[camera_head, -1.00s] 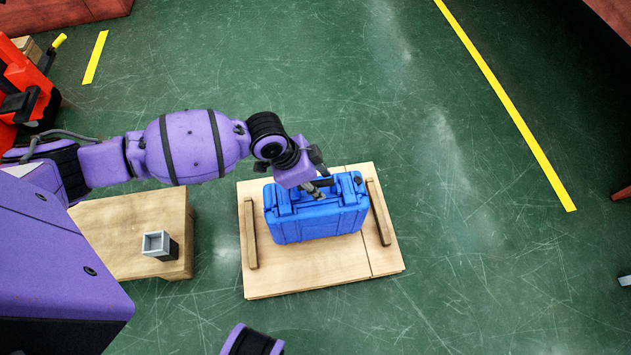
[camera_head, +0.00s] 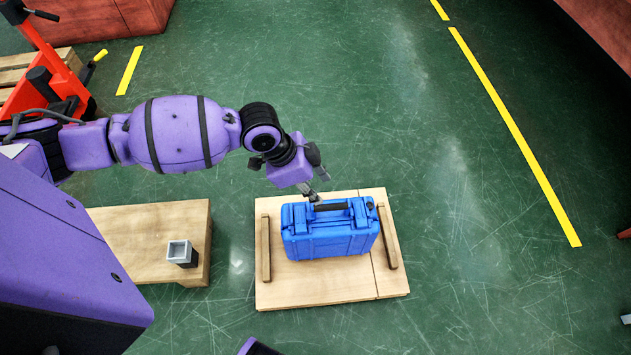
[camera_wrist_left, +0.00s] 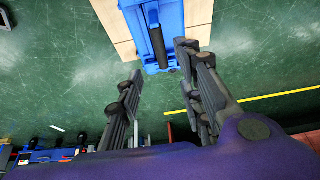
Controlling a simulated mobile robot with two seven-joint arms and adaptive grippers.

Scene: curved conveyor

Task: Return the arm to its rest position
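A blue case (camera_head: 330,238) stands on a light wooden board (camera_head: 300,291), with its dark handle (camera_head: 332,207) on top. My left gripper (camera_head: 316,196) is at the far side of the case, near the handle. In the left wrist view the two fingers of the gripper (camera_wrist_left: 160,62) are spread wide, with nothing held between them. The case (camera_wrist_left: 172,18) and its handle (camera_wrist_left: 158,47) show ahead of the fingers there. Whether a finger touches the case is unclear. My right gripper is not in view.
Wooden strips (camera_head: 266,248) edge the board on both sides. A wooden platform (camera_head: 140,225) with a small grey open-topped box (camera_head: 180,252) is left of it. An orange pallet jack (camera_head: 50,75) stands at upper left.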

